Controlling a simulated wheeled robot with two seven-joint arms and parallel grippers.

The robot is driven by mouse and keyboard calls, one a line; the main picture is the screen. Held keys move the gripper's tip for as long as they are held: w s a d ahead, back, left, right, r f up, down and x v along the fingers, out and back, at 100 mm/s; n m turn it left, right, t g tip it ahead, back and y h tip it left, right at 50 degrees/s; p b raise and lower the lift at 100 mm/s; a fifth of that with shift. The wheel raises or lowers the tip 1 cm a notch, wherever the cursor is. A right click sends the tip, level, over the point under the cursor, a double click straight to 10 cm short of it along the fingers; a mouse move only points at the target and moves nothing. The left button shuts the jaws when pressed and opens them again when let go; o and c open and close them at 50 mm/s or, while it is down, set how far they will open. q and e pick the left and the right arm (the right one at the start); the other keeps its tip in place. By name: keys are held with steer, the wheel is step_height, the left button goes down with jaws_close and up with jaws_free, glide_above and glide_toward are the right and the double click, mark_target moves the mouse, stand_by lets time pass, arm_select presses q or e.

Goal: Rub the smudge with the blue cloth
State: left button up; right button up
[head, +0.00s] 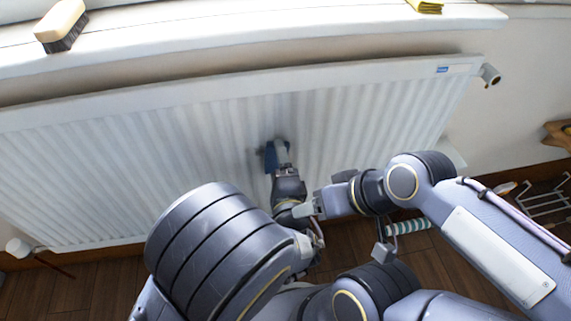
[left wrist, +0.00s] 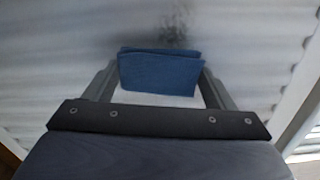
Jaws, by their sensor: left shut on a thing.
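The blue cloth (head: 270,158) is folded and held in my left gripper (head: 281,150), in front of the white ribbed radiator (head: 130,150). The left wrist view shows the cloth (left wrist: 160,72) between the two fingers of my left gripper (left wrist: 158,85). A dark, speckled smudge (left wrist: 178,35) shows on the radiator just beyond the cloth's top edge; the cloth may hide part of it. I cannot tell whether the cloth touches the radiator. My right gripper (head: 308,208) is beside the left wrist, partly hidden, and its fingers are not clear.
A brush (head: 61,24) and a folded yellow cloth (head: 425,6) lie on the sill (head: 250,32) above the radiator. A valve (head: 490,74) sticks out at its upper right. A striped roll (head: 409,226) and a wire rack (head: 545,205) are on the wooden floor at the right.

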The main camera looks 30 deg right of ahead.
mark_target(241, 158)
arm_select(q)
steer(key=shift+w+a+b, duration=0.25)
steer(key=shift+a+b, duration=0.2)
steer(key=shift+a, duration=0.35)
steer(key=shift+w+a+b, duration=0.2)
steer(key=shift+a+b, duration=0.25)
steer(key=shift+a, duration=0.3)
steer(key=shift+w+a+b, duration=0.25)
steer(key=shift+a+b, duration=0.2)
steer(key=shift+a, duration=0.25)
steer(key=shift+w+a+b, duration=0.2)
steer(key=shift+a+b, duration=0.2)
steer(key=shift+a, duration=0.3)
steer(key=shift+w+a+b, duration=0.2)
steer(key=shift+a+b, duration=0.1)
steer(key=shift+a, duration=0.3)
steer(key=shift+w+a+r, duration=0.1)
steer(key=shift+a, duration=0.05)
steer(key=shift+s+a, duration=0.15)
steer(key=shift+s, duration=0.15)
steer(key=shift+b+v, duration=0.7)
steer(key=shift+v, duration=2)
